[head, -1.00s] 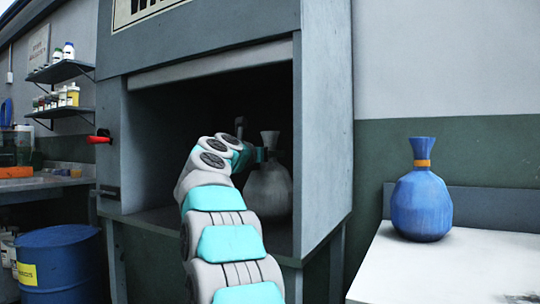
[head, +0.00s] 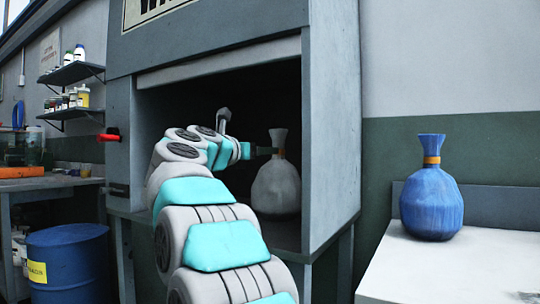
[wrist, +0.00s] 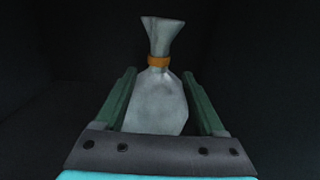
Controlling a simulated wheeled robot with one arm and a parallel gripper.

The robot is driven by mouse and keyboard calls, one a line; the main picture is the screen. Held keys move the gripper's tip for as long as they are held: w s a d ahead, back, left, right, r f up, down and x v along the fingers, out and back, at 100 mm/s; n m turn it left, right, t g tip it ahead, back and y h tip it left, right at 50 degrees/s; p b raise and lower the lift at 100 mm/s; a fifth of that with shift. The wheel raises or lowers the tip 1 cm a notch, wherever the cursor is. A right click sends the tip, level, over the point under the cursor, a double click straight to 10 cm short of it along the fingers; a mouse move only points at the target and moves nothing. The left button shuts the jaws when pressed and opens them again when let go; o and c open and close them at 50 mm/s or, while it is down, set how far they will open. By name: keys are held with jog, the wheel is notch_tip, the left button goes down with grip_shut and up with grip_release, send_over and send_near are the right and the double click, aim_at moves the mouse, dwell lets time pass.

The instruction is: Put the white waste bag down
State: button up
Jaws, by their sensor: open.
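The white waste bag (head: 277,187) stands upright on the floor inside the dark grey cabinet (head: 331,150). Its gathered neck has an orange tie, seen in the wrist view, where the bag (wrist: 157,103) sits ahead of and between the fingers. My gripper (wrist: 158,92) is open, one green finger on each side of the bag with dark gaps showing. My arm hides the cabinet's left floor.
A blue bag (head: 431,197) with an orange tie stands on a white table (head: 425,270) at the right. A blue drum (head: 68,262) stands at the lower left. A red handle (head: 108,136) sticks out on the cabinet's left post. Shelves (head: 72,76) hold bottles.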

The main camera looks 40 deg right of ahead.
jog(key=shift+v, duration=1.2)
